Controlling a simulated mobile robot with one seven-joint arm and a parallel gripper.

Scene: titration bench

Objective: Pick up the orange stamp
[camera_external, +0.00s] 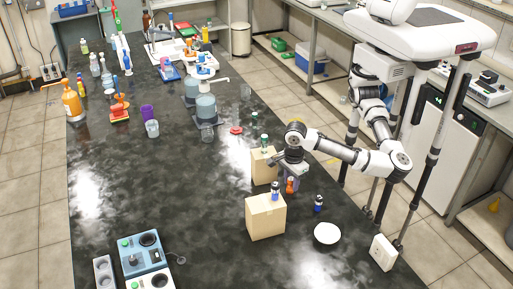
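A small orange object (290,187), which looks like the orange stamp, is upright on the dark bench near its right edge. It is between the two tan boxes. My gripper (288,170) is just above it, beside the rear tan box (262,168), with its end pointing down. The fingers are small and dark, so I cannot tell whether they are open or shut or whether they touch the orange object.
A front tan box (265,218) carries a blue-and-white bottle (275,191). A dark blue bottle (318,203) and a white round dish (327,234) are to its right. A green-topped bottle (264,141) is at the rear box. The bench's middle left is clear.

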